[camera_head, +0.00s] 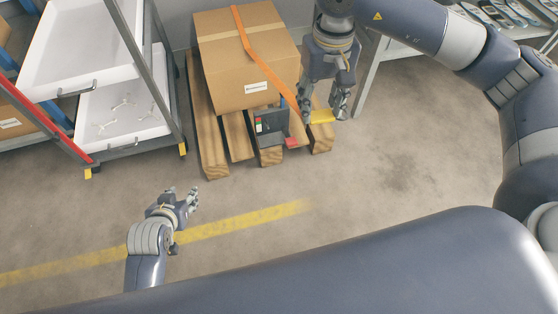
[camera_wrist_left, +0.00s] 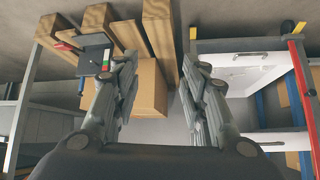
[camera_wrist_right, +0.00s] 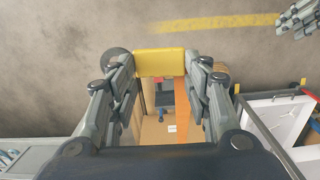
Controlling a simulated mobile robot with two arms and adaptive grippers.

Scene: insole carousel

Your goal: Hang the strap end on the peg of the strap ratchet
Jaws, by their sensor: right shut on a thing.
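The strap ratchet (camera_head: 268,124) is a dark grey box with a small green, white and red label, at the front of the pallet; it also shows in the left wrist view (camera_wrist_left: 94,54). A red piece (camera_head: 291,142) sticks out beside it; I cannot make out the peg. The orange strap (camera_head: 243,35) runs over the carton to its yellow end (camera_head: 322,117). My right gripper (camera_head: 322,113) is shut on this yellow end, which spans its fingertips in the right wrist view (camera_wrist_right: 160,63), right of the ratchet and apart from it. My left gripper (camera_head: 183,194) is open and empty above the floor.
The carton (camera_head: 248,68) stands on a wooden pallet (camera_head: 213,146). A rack with white trays (camera_head: 120,108) stands at the left, a shelf unit (camera_head: 370,75) at the right. A yellow line (camera_head: 250,218) crosses the floor; the floor before the pallet is clear.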

